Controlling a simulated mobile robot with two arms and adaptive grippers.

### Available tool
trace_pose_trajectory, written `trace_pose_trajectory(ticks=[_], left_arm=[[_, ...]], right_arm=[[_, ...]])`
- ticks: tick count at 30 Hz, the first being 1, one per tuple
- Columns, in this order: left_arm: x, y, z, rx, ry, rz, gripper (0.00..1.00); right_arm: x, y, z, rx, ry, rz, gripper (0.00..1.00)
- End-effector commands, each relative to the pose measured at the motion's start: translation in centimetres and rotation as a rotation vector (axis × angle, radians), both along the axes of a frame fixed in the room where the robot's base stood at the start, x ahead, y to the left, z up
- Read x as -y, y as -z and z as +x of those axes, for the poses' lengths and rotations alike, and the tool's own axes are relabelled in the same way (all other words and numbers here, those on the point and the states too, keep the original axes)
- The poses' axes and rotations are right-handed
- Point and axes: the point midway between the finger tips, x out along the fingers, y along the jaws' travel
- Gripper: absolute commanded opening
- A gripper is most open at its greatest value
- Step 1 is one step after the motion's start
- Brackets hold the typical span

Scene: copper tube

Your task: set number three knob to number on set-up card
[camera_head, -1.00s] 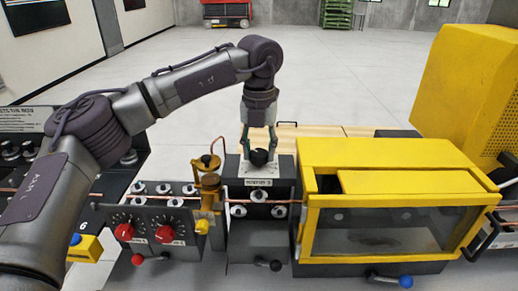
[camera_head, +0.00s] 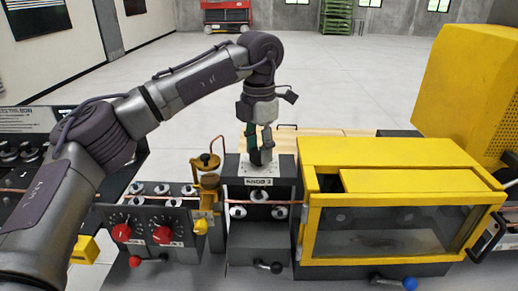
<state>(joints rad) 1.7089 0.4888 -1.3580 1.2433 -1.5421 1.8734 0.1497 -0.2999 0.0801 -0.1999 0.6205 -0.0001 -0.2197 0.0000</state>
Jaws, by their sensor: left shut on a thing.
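My left gripper (camera_head: 261,160) points down at the top of the middle dark box. It is shut on the number three knob (camera_head: 256,158), a black knob above a white label (camera_head: 259,182) ending in a 3. The fingers cover much of the knob, so its setting cannot be read. No set-up card can be made out for certain. A panel with small print (camera_head: 28,119) stands at the far left, too blurred to read. My right gripper is not in view.
A yellow-framed enclosure (camera_head: 395,175) stands right of the knob's box. To the left are a brass cup fixture (camera_head: 209,165) and a panel with two red knobs (camera_head: 121,232). A copper tube (camera_head: 290,202) runs across the rollers. Black-handled (camera_head: 270,267) and blue-handled (camera_head: 408,283) levers stick out in front.

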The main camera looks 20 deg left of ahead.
Motion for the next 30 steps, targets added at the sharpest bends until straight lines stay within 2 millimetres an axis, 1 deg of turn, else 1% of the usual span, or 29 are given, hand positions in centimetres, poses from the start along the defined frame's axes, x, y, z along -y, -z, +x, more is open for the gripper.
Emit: trace_pose_trajectory(ticks=[6,15,21,30], left_arm=[[0.02,-0.14,0.06,0.003,0.202,-0.002,0.09],[0.0,-0.15,0.07,0.004,0.438,-0.002,0.09],[0.0,-0.16,0.09,0.004,0.543,-0.003,0.09],[0.01,-0.17,0.09,0.005,0.611,-0.002,0.09]], right_arm=[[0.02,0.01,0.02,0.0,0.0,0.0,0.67],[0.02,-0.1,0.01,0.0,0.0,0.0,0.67],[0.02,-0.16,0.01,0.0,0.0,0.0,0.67],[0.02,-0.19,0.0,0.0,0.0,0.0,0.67]])
